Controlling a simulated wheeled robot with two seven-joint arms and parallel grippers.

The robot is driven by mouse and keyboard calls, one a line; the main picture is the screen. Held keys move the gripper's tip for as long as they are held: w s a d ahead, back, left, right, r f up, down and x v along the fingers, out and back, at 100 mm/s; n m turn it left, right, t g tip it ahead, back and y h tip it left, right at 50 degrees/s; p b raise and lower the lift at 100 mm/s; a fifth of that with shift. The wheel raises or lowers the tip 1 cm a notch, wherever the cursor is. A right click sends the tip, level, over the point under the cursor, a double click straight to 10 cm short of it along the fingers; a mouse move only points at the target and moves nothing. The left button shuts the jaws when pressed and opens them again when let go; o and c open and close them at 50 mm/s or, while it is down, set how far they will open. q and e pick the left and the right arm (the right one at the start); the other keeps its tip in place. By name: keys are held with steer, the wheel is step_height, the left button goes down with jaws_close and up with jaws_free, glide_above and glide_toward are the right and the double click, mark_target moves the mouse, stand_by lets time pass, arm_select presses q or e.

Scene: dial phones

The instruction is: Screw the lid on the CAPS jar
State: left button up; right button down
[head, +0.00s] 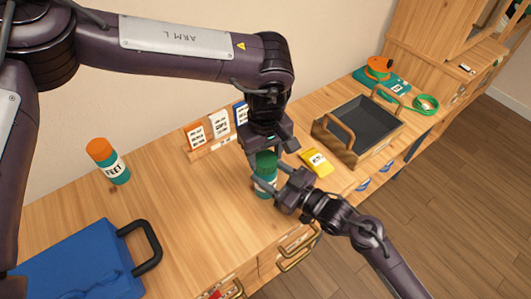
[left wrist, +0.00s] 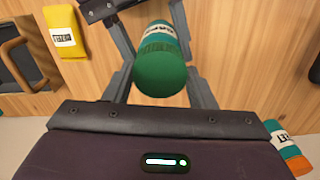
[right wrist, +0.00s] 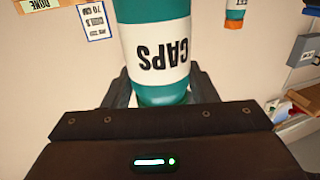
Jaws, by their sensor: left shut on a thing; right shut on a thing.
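The CAPS jar (head: 265,188) is teal with a white label and stands upright near the front edge of the workbench. Its dark green lid (head: 266,161) is on top, and it also shows in the left wrist view (left wrist: 163,72). My left gripper (head: 266,150) comes from above and is shut on the lid. My right gripper (head: 270,178) comes from the front right and is shut around the jar's body. The jar's label (right wrist: 158,55) reads upside down in the right wrist view. The lid's seam with the jar is hidden, so I cannot tell how tight it is.
The FEET jar (head: 111,163) with an orange lid stands at the left. A blue case (head: 75,262) lies front left. A card rack (head: 210,147) is behind the jar. A yellow packet (head: 316,162) and a dark wooden-handled tray (head: 345,148) are to the right.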

arm_select(q)
steer(key=m, duration=0.4)
steer(key=shift+s+d+r, duration=0.1)
steer(key=o, duration=0.9)
steer(key=shift+r, duration=2.2)
steer(key=shift+c, duration=0.2)
